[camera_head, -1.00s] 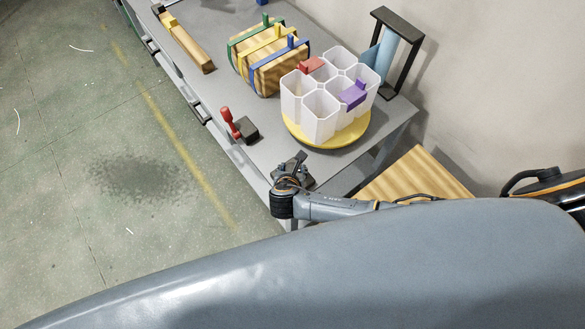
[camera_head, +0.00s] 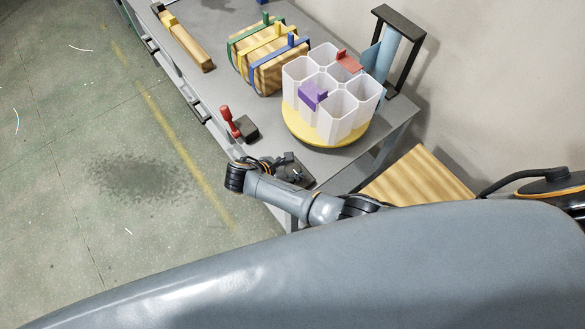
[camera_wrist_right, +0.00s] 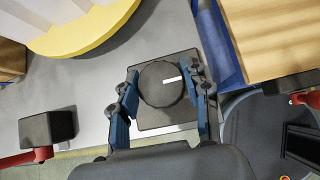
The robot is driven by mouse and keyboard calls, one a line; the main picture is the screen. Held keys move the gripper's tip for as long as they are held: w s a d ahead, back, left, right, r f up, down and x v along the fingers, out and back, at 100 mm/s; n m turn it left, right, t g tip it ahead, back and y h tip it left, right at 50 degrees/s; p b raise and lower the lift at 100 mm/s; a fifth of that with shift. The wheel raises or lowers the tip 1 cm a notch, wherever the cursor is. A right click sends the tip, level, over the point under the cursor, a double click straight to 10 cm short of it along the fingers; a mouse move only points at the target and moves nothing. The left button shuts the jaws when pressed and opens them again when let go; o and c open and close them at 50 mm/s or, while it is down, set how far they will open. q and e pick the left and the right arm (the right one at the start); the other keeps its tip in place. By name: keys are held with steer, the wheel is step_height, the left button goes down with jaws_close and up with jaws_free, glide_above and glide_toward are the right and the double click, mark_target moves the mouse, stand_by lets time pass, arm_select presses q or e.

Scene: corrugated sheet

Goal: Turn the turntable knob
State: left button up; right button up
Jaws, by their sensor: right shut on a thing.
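The round black knob (camera_wrist_right: 160,84) with a white mark sits on a dark square base (camera_wrist_right: 168,119) at the table's near corner. In the right wrist view the mark points right. My right gripper (camera_wrist_right: 164,80) is shut on the knob, with a finger on each side. In the head view the gripper (camera_head: 280,166) is small and the knob is hard to make out. The turntable (camera_head: 300,130) is a yellow disc carrying a cluster of white hexagonal cups (camera_head: 335,120). A purple piece (camera_head: 313,95) is at its front left and a red piece (camera_head: 348,62) at its back right. My left gripper is not in view.
A red-handled lever on a black block (camera_head: 245,128) stands left of the turntable. Behind are a wooden block with coloured straps (camera_head: 262,78) and a long wooden bar (camera_head: 190,45). A black frame (camera_head: 410,55) stands at the right edge. A wooden box (camera_head: 420,178) is beside the table.

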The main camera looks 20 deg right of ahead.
mark_target(293, 169)
steer(key=shift+m+g, duration=0.3)
steer(key=shift+m, duration=0.1)
steer(key=o, duration=1.2)
step_height(293, 169, up, 10)
steer(key=shift+d, duration=0.1)
